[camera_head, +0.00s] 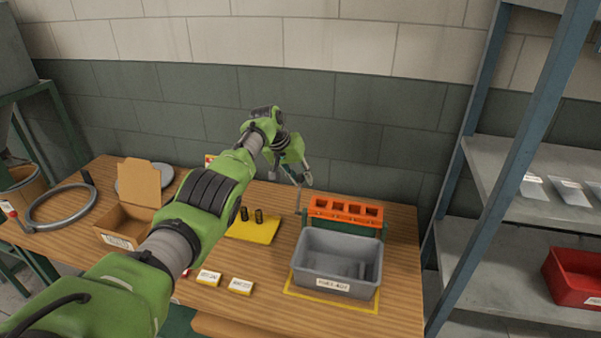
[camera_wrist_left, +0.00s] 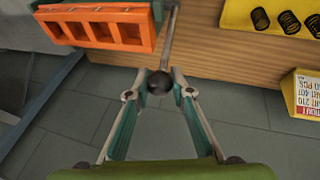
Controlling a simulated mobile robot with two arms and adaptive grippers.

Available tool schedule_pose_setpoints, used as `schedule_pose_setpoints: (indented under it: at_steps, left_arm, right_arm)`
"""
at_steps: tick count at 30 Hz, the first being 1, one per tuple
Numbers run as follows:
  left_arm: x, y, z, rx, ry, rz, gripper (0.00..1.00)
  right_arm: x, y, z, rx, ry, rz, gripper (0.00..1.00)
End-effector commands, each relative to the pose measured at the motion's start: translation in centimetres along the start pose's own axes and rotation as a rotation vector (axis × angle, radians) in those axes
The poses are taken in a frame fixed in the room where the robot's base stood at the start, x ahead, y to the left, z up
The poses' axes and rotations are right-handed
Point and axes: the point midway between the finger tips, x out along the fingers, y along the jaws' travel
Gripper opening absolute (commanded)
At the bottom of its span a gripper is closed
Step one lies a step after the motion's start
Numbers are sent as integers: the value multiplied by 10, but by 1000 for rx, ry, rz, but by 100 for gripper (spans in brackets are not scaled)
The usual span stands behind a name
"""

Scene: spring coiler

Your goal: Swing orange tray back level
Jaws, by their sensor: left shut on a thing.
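The orange tray (camera_head: 345,210) sits on a green stand behind the grey bin. Its row of square pockets faces toward the head camera, so it looks tipped forward; the pockets look empty. A thin metal lever (camera_head: 298,202) rises at its left end. In the left wrist view the orange tray (camera_wrist_left: 100,27) is at upper left, and the lever (camera_wrist_left: 170,38) ends in a dark ball knob (camera_wrist_left: 158,82). My left gripper (camera_head: 300,177) is above the tray's left end. In the wrist view its fingertips (camera_wrist_left: 161,90) are closed around the knob. My right gripper is out of view.
The grey bin (camera_head: 314,275) stands right in front of the tray. A yellow mat (camera_head: 252,233) with dark springs (camera_head: 259,215) lies to its left. An open cardboard box (camera_head: 121,225) and a grey ring (camera_head: 62,206) are farther left. Blue shelf posts (camera_head: 459,150) stand at right.

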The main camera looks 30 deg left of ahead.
Motion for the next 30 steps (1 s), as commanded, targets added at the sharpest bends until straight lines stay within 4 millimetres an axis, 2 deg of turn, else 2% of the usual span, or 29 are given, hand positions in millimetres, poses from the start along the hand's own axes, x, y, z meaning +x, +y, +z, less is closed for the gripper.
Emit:
schedule_pose_setpoints:
  at_steps: [11,12,13,14,25,30]
  left_arm:
    - [1,-1,2,0,-5,-3,0]
    - [1,-1,2,-1,-5,-3,29]
    - [1,-1,2,-1,-5,-3,37]
    - [1,-1,2,-1,-5,-2,39]
    - [0,-1,1,-1,-4,-1,39]
    - [-7,-1,1,0,-4,-1,39]
  right_arm:
    - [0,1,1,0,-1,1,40]
    - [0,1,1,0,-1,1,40]
    - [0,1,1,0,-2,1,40]
    - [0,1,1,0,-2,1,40]
    - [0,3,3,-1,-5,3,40]
    - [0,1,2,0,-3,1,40]
